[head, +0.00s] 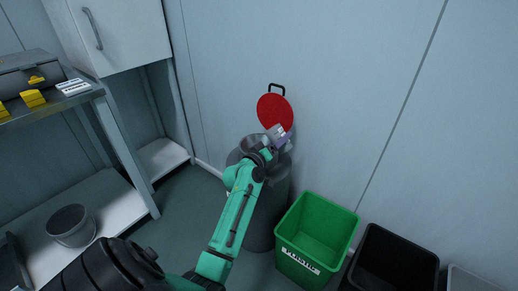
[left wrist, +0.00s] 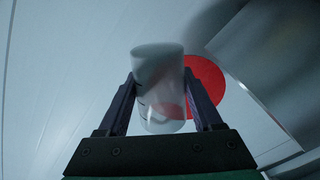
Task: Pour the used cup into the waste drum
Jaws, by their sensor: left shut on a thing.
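The waste drum (head: 268,215) is a dark grey cylinder standing against the wall. Its red lid (head: 274,110), with a black handle, stands raised behind the opening. The lid also shows in the left wrist view (left wrist: 206,84). My left gripper (head: 279,138) is over the drum top, in front of the lid. In the left wrist view its two dark fingers are shut on the sides of a translucent, whitish cup (left wrist: 158,85) with small dark marks. In the head view the cup is small and partly hidden; its tilt and contents are unclear. My right gripper is not in view.
A green bin (head: 318,232) labelled PLASTIC stands right of the drum, with a black bin (head: 395,262) beside it. At left are a shelf unit with a grey bucket (head: 71,226) and a bench with a dark case (head: 28,73). The wall is close behind the drum.

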